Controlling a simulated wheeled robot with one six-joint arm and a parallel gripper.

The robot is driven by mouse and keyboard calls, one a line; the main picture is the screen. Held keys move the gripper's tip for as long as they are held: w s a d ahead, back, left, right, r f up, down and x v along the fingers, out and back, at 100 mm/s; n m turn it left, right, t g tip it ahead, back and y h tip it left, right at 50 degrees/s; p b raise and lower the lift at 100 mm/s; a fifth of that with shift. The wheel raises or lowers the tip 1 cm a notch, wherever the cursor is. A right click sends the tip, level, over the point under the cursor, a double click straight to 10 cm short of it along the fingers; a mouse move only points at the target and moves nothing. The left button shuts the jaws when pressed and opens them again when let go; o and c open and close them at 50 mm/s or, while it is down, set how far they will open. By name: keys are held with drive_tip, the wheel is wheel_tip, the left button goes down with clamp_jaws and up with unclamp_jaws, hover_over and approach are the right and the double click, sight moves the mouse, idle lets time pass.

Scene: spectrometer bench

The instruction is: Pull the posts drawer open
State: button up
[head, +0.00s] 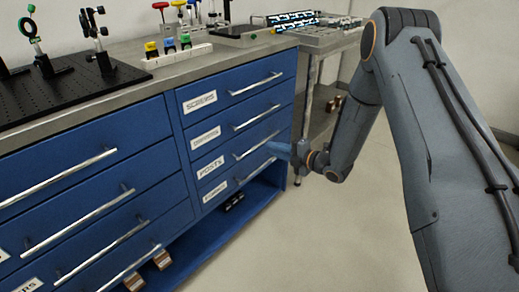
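The posts drawer (224,163) is the third one down in the right-hand column of the blue cabinet. It has a white label reading POSTS (211,168) and a long silver bar handle (256,145). Its front looks flush with the drawers around it. My gripper (280,150) is at the right end of this column, close to the right ends of the posts handle and the handle below it. Its fingers are small and blend with the blue fronts, so I cannot tell whether they are open or touch a handle.
The SCREWS drawer (213,101) and another drawer (216,132) are above; one drawer (214,192) is below, over an open shelf. The bench top (125,47) carries optics on a black breadboard (70,88). The floor (300,235) in front is clear.

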sight(259, 144)
drive_tip(key=shift+x, duration=3.85)
drive_tip(key=shift+s+a+r, duration=0.1)
clamp_jaws()
drive_tip(key=shift+s, duration=0.1)
